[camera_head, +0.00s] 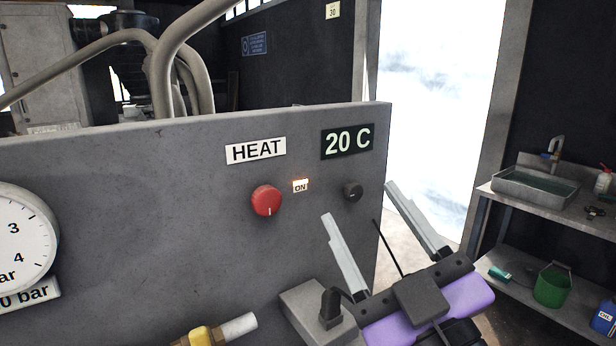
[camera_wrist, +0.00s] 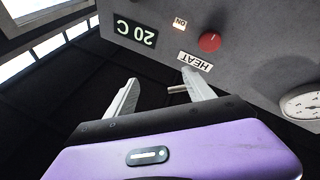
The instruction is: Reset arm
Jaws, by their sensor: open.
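My gripper (camera_head: 358,223) is at the lower right of the head view, in front of the right edge of the grey panel (camera_head: 120,190). Its two grey fingers stand wide apart with nothing between them. The wrist view also shows my gripper (camera_wrist: 160,82) open and empty, with the panel upside down beyond it. The panel carries a "HEAT" label (camera_head: 256,151), a red knob (camera_head: 266,201), a lit "ON" lamp (camera_head: 300,186), a small black knob (camera_head: 352,191) and a display reading "20 C" (camera_head: 347,142).
A pressure gauge (camera_head: 22,240) is on the panel's left. A brass and white pipe fitting (camera_head: 215,330) sticks out below. At right, a metal shelf (camera_head: 540,215) holds a tray (camera_head: 545,187), a bottle (camera_head: 603,181) and a green bucket (camera_head: 552,285). A bright doorway (camera_head: 430,110) lies behind.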

